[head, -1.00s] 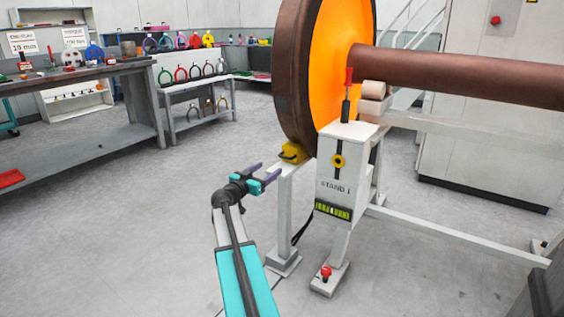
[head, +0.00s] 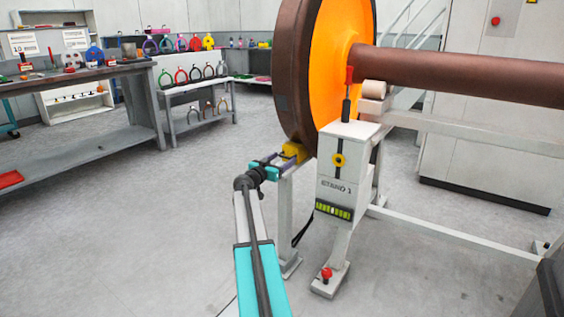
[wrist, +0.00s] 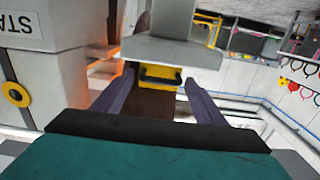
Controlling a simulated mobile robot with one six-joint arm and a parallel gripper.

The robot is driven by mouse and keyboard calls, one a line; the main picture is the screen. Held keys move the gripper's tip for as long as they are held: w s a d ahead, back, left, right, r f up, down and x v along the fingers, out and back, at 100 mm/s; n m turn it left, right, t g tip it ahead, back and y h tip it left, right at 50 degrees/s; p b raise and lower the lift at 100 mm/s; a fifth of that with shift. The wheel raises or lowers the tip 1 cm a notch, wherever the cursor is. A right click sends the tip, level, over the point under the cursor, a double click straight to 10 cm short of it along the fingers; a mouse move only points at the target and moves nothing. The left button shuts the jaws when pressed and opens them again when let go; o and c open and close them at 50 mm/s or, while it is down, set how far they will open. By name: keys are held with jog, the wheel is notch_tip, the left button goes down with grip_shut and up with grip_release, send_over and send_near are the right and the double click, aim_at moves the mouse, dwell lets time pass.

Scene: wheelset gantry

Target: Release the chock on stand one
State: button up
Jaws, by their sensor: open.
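The yellow chock (head: 294,149) with a black handle sits on top of a white post (head: 289,200), against the lower rim of the large brown wheel (head: 297,90). Stand one (head: 343,180) is just right of it, with its name on the front. My gripper (head: 284,158) is open and at the chock's near left side. In the wrist view the chock (wrist: 160,77) and its black handle show between the two spread purple fingertips (wrist: 159,76). I cannot tell whether the fingers touch it.
Stand one carries a red-tipped lever (head: 348,88) on top and a red knob (head: 326,273) at its foot. A brown axle (head: 470,75) runs right from the wheel. A workbench (head: 80,78) stands at the left. The floor between is clear.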

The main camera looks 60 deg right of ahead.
jog(key=shift+d, duration=0.2)
jog(key=shift+s, duration=0.1)
jog(key=c, duration=1.2)
jog(key=shift+a+f+b, duration=0.15)
jog(key=shift+a+b, duration=0.7)
jog(key=shift+a, duration=0.1)
jog(key=a+b, duration=0.3)
jog(key=a, duration=0.1)
jog(key=shift+a, duration=0.3)
jog(key=o, duration=1.2)
